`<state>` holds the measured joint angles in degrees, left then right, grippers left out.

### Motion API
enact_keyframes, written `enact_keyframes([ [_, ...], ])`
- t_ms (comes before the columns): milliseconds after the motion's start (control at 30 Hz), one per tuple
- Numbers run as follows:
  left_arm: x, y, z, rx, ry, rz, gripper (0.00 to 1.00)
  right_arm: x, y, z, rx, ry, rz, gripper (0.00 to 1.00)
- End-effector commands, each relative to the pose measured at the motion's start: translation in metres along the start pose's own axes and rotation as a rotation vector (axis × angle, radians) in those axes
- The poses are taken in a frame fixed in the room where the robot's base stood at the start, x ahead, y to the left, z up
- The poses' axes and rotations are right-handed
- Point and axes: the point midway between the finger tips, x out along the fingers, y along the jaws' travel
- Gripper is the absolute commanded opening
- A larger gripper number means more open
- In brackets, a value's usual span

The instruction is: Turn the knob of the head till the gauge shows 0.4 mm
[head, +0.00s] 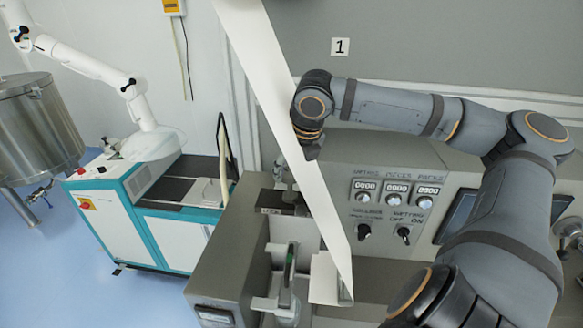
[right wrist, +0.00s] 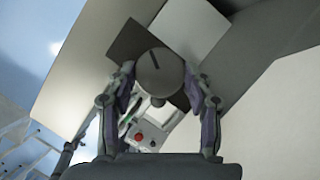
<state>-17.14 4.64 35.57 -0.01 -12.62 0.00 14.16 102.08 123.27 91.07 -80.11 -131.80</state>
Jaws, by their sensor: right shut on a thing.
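The knob (right wrist: 160,68) is a round grey disc with a dark line on its face, in the right wrist view. My right gripper (right wrist: 158,80) is shut on it, one finger on each side. The line points up and slightly left. In the head view, my right wrist reaches down behind the white web, which hides most of the gripper and the knob. A small dark plate with pale marks (head: 270,210) shows below there; I cannot read it or tell whether it is the gauge. My left gripper is not in view.
The white web (head: 268,70) runs slanting down close beside my right wrist. A grey panel with counters (head: 397,187) and two switches stands to the right, under my right arm. A teal and white machine (head: 165,205) and a steel tank (head: 38,125) stand at left.

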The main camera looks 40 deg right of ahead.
Motion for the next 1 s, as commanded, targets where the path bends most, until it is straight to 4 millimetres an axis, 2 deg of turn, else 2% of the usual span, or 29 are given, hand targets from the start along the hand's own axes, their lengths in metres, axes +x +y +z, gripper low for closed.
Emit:
enact_keyframes([
  [200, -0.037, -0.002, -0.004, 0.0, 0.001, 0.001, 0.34, -0.009, 0.001, 0.002, 0.086, 0.006, -0.041, 0.2],
  [400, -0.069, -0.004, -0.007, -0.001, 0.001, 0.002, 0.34, -0.007, 0.0, 0.002, 0.227, 0.007, -0.112, 0.2],
  [1000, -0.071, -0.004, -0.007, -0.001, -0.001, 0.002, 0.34, 0.001, 0.005, 0.001, 0.629, 0.001, -0.264, 0.2],
])
